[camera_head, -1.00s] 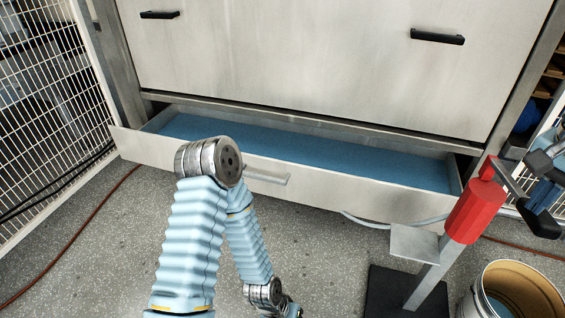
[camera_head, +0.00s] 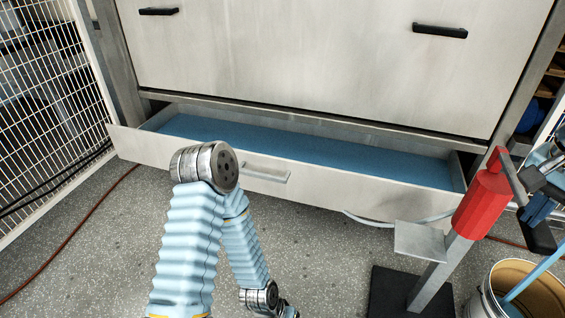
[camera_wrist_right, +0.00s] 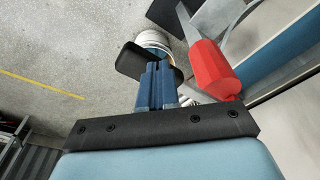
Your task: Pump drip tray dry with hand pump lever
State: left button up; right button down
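The red hand pump (camera_head: 483,205) stands on a grey post at the right, with its grey lever (camera_head: 513,178) angled down to the right. My right gripper (camera_wrist_right: 157,68) appears shut on the lever's black handle (camera_wrist_right: 131,62), which sticks out on both sides of the fingers. The handle is partly hidden in the head view. The open drip tray (camera_head: 210,178) under the machine holds a layer of blue liquid (camera_head: 300,146). A bucket (camera_head: 479,302) stands right of the pump, and a light blue streak like a stream runs into it. My left gripper is out of view.
A grey hose (camera_head: 375,221) runs from the tray to the pump. The pump has a dark base plate (camera_head: 385,292) and a small grey shelf (camera_head: 418,240). A mesh fence (camera_head: 45,110) stands at the left. A red-brown cable (camera_head: 75,235) lies on the floor.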

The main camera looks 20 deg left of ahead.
jog(key=shift+f+b, duration=0.5)
jog(key=shift+f, duration=0.4)
notch_tip(320, 180, up, 9)
jog(key=p, duration=0.8)
jog(key=c, duration=1.8)
grip_release()
jog(key=shift+a+r+p, duration=0.1)
jog(key=shift+p, duration=0.2)
